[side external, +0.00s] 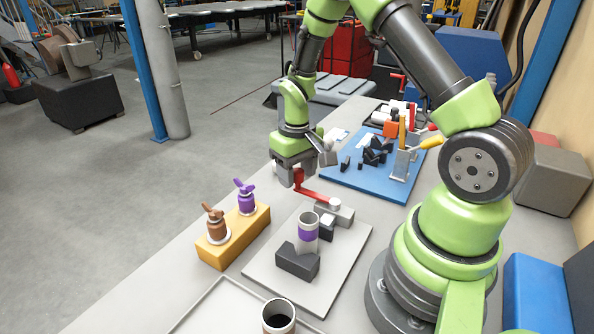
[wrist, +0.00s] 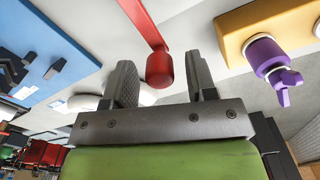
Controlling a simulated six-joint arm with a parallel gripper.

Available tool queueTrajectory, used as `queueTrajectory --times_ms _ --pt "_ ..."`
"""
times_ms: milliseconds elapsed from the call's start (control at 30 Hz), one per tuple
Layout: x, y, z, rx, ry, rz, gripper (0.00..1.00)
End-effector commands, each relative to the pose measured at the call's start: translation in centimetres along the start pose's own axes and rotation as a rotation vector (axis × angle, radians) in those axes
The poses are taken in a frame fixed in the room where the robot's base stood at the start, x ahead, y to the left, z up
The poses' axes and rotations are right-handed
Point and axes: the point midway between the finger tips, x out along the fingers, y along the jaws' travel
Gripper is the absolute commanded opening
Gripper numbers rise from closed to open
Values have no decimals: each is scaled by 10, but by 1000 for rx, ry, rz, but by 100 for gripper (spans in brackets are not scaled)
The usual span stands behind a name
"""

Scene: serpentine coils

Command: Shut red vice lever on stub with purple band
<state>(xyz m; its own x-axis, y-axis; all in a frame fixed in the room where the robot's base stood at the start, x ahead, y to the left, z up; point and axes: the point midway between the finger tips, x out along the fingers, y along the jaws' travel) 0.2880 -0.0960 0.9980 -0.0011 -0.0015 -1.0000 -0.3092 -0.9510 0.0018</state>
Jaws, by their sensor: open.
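The red lever (side external: 316,195) reaches left from the grey vice body (side external: 334,213) on a pale plate. The stub (side external: 308,222) with its purple band (side external: 306,234) stands upright between a dark front block (side external: 297,262) and the vice's rear part. Any gap at the stub is hard to tell. My gripper (side external: 298,177) is over the lever's free end, pointing down. In the wrist view my open gripper (wrist: 162,66) has its fingers on both sides of the lever's red knob (wrist: 159,70), with visible gaps.
A yellow block (side external: 235,237) holds a brown-topped and a purple-topped fitting left of the plate. A blue mat (side external: 365,170) with dark parts and a tool holder lies behind. A dark-filled cup (side external: 279,316) stands in a front tray (side external: 222,305).

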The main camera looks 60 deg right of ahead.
Motion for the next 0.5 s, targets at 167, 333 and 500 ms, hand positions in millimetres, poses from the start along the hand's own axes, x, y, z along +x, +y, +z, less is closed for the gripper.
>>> queueTrajectory --times_ms 167,333,500 --pt "1 0 0 0 1 0 52" --pt "0 0 0 0 1 0 29" --pt "0 0 0 0 1 0 0"
